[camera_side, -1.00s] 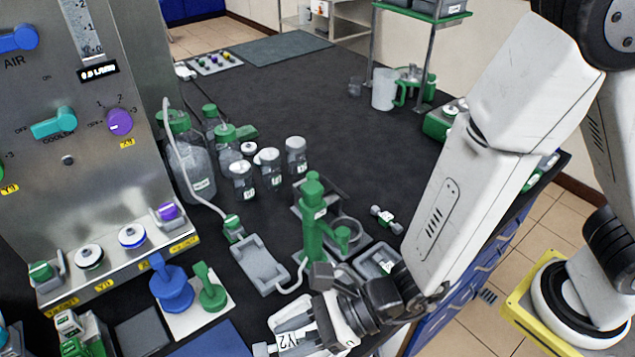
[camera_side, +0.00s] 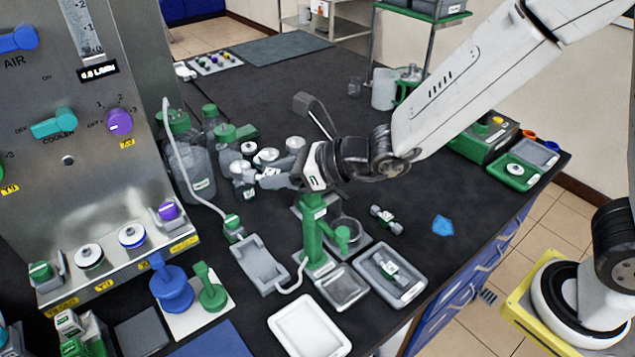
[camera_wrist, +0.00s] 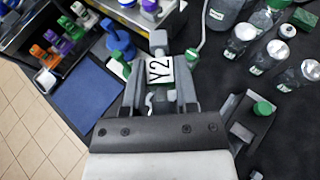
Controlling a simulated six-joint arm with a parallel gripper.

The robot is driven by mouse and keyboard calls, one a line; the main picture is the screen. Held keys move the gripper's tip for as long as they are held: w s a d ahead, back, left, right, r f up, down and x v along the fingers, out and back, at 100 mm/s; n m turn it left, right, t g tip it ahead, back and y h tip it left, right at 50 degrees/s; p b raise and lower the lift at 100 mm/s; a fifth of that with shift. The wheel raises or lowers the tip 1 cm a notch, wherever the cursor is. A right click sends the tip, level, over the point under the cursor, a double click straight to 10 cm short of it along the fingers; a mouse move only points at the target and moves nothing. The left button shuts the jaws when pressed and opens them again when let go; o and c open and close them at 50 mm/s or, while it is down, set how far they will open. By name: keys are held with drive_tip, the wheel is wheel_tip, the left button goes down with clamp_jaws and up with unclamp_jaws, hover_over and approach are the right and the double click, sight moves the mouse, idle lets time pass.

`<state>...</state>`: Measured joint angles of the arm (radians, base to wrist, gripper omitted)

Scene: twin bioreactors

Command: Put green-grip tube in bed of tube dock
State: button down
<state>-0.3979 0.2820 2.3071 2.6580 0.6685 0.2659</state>
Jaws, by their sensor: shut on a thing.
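In the wrist view, my gripper (camera_wrist: 160,85) is shut on a grey-and-white piece labelled Y2 (camera_wrist: 158,69). No green shows on that piece. A clear hose with a green grip (camera_side: 233,222) ends at a long grey tray (camera_side: 262,268), which looks like the tube dock; I cannot be sure.
White-lidded jars (camera_side: 268,156) and green-capped bottles (camera_side: 183,160) stand close beyond my gripper. The control panel (camera_side: 80,170) is left. An empty white tray (camera_side: 310,328) is at the front.

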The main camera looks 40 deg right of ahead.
drive_tip(key=w+d+m+t+h, duration=0.1)
drive_tip(key=w+d+m+h, duration=0.1)
drive_tip(key=w+d, duration=0.5)
drive_tip(key=s+d+f+m+t+h, duration=0.1)
drive_tip(key=s+d+f+m+h, duration=0.1)
drive_tip(key=d, duration=0.6)
drive_tip(key=s+d+f+m+t+h, duration=0.1)
drive_tip(key=s+d+f+m+h, duration=0.15)
drive_tip(key=d, duration=0.45)
drive_tip(key=s+d+f+m+h, duration=0.1)
drive_tip(key=d+m+h, duration=0.15)
drive_tip(key=d, duration=0.55)
drive_tip(key=w+a+r+n+y, duration=0.2)
drive_tip(key=a+r+n+y, duration=0.2)
drive_tip(key=a+r, duration=0.3)
drive_tip(key=shift+r, duration=0.65)
